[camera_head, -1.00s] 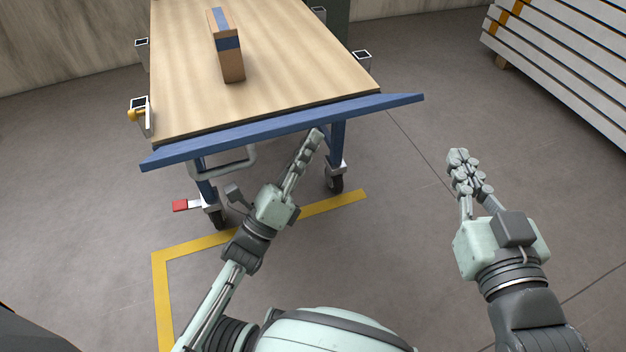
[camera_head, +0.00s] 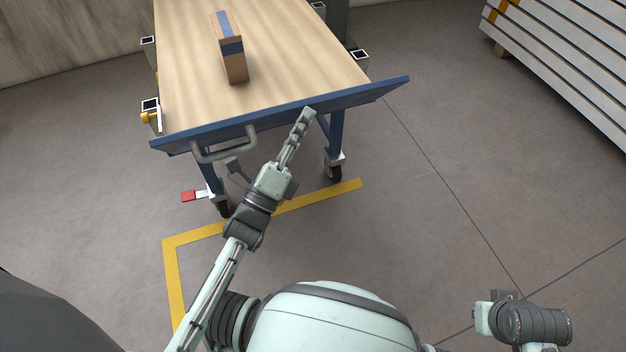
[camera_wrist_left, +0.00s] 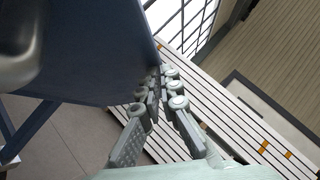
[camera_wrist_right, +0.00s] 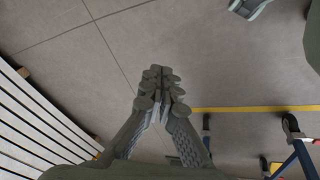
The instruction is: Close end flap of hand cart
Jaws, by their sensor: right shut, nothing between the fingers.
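The hand cart has a wooden deck (camera_head: 290,60) and a blue end flap (camera_head: 350,99) at its near end, with a grey handle (camera_head: 222,151). The flap is tilted, its outer face partly showing toward me. My left gripper (camera_head: 307,113) looks shut, its fingertips at the flap's lower edge, right of the handle. In the left wrist view, the dark flap (camera_wrist_left: 95,60) fills the upper left beside the fingers (camera_wrist_left: 158,82); contact is unclear. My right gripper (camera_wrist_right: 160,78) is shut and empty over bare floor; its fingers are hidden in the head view.
A brown box with blue tape (camera_head: 231,60) stands on the deck. A caster with a red pedal (camera_head: 188,196) is below the left corner. Yellow tape (camera_head: 320,197) marks the floor. Stacked white panels (camera_head: 570,70) stand at the upper right. The right floor is clear.

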